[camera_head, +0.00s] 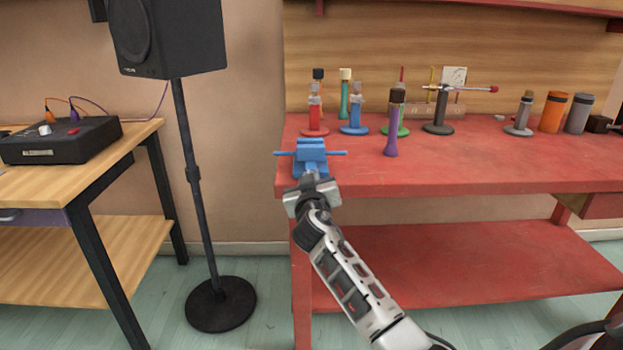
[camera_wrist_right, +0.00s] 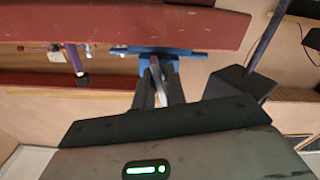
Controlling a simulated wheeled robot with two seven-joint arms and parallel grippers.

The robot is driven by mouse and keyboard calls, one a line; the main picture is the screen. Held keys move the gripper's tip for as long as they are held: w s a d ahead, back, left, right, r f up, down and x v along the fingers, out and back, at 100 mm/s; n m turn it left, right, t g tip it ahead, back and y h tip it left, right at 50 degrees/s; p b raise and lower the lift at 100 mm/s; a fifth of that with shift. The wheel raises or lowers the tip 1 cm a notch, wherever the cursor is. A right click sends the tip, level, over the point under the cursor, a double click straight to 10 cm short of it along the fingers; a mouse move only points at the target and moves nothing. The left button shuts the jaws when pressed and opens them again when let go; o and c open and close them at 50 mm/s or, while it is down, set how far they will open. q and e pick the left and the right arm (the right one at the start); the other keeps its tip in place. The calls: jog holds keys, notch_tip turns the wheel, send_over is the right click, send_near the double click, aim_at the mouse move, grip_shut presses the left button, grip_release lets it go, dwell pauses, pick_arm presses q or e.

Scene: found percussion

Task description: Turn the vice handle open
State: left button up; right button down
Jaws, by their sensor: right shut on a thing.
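The blue vice (camera_head: 311,148) sits at the front left corner of the red workbench in the head view. A thin blue bar sticks out on both sides of it. My right gripper (camera_head: 310,178) is at the front of the vice, just off the bench edge. The wrist view shows the vice (camera_wrist_right: 190,53) beyond the fingers of my right gripper (camera_wrist_right: 160,72). The fingers are shut on the vice handle, which is mostly hidden between them. Its exact angle cannot be told. My left gripper is not in view.
A speaker stand (camera_head: 190,170) rises to the left. The bench front at right is clear.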

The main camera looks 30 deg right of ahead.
jog(key=n+p, duration=0.1)
jog(key=n, duration=0.5)
jog(key=shift+n, duration=0.3)
jog(key=n+p, duration=0.1)
jog(key=n, duration=0.2)
jog(key=shift+f, duration=0.1)
jog(key=shift+a+n+p, duration=0.1)
jog(key=shift+n+p, duration=0.35)
jog(key=shift+n, duration=0.85)
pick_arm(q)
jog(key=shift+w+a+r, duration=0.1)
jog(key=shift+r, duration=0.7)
pick_arm(e)
jog(key=shift+f, duration=0.1)
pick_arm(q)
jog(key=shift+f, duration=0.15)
pick_arm(e)
jog(key=c, duration=1.5)
grip_release()
